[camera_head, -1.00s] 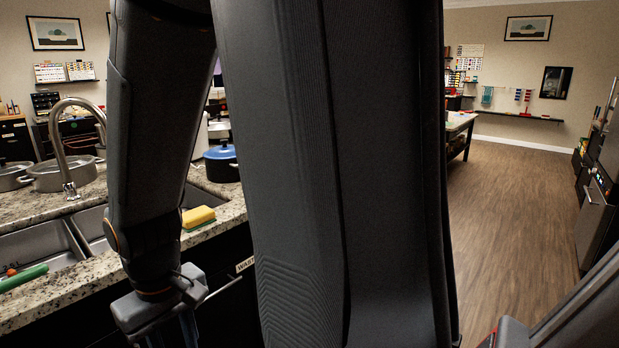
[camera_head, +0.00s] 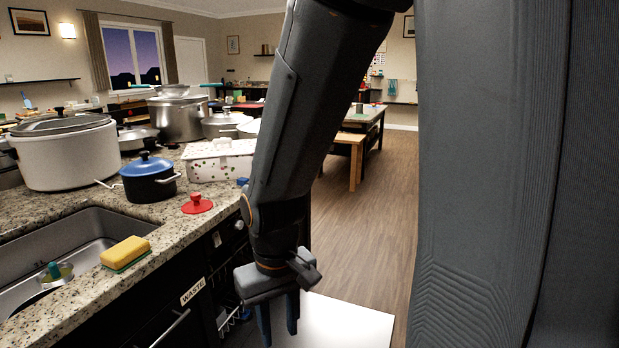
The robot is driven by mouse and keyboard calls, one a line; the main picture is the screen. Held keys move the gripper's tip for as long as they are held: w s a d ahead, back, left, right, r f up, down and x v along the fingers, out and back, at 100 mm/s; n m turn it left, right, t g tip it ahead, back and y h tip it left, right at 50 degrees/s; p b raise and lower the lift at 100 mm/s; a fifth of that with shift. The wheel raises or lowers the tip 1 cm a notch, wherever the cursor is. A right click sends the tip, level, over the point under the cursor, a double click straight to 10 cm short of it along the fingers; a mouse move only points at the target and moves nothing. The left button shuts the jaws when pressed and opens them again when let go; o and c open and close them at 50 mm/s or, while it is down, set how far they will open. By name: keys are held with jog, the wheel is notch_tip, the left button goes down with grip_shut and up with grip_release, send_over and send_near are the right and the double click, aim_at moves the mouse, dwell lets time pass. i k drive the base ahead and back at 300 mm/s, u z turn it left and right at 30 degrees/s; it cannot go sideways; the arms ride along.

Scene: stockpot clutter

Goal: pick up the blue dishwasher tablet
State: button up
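A small blue piece (camera_head: 243,182) sits at the counter edge beside the white patterned box, partly against my arm. It may be the blue dishwasher tablet, but it is too small to be sure. My gripper (camera_head: 278,325) points down in front of the counter, lower and nearer than that blue piece. Its two fingers are apart with nothing visible between them. The fingertips are near the bottom of the picture.
The granite counter (camera_head: 80,305) holds a yellow sponge (camera_head: 126,251), a red lid (camera_head: 197,204), a dark blue pot (camera_head: 149,178), a white patterned box (camera_head: 217,162) and large pots. A sink (camera_head: 40,250) is at left. A white panel (camera_head: 345,322) lies low behind my gripper. Wood floor is open beyond.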

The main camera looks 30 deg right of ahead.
aim_at(241, 181)
jog(key=u, duration=1.1)
jog(key=i, duration=0.65)
jog(key=z, duration=1.7)
